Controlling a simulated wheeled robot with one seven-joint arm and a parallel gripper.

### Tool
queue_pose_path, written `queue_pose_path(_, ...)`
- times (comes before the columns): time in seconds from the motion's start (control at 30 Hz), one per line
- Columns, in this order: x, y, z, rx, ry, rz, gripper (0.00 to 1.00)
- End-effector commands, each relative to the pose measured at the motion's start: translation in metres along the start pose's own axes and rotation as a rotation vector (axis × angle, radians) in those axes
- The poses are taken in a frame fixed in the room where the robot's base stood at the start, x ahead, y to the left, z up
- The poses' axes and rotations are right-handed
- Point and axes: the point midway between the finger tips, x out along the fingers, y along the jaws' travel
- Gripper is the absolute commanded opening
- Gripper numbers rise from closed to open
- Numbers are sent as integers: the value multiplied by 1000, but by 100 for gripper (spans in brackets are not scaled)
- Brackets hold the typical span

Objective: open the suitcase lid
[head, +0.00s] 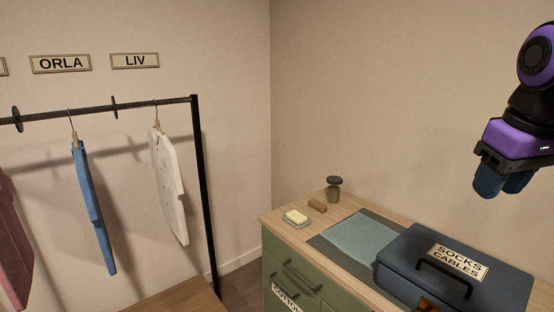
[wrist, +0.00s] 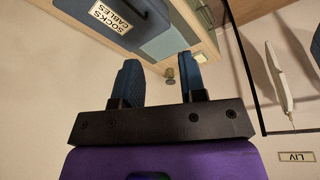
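The suitcase (head: 405,258) is a dark blue-grey case with its lid shut. It lies on the dresser top at the lower right of the head view. A "SOCKS CABLES" label and a black handle (head: 445,275) are on it. It also shows upside down at the top left of the wrist view (wrist: 78,14). My gripper (head: 503,190) is above the suitcase in the head view, near the right edge, and apart from it. In the wrist view its two blue fingers (wrist: 160,78) stand apart with nothing between them.
The green dresser (head: 310,290) has a wooden top with a teal folded cloth (head: 360,238), a soap dish (head: 296,217), a brown block (head: 317,206) and a small dark-lidded jar (head: 334,190). A clothes rack (head: 203,190) with hanging garments stands left. An orange-brown object (head: 427,305) is partly cut off.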

Motion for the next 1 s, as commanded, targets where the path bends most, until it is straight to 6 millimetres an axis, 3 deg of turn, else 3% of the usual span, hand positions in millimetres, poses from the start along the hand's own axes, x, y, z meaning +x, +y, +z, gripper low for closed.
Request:
queue_pose_path(0.3,0,-33,52,105,155,3,38)
queue_pose_path(0.5,3,-40,68,143,205,-7,38)
queue_pose_path(0.83,5,-41,69,148,210,-8,38)
queue_pose_path(1.0,11,-34,52,113,185,7,38)
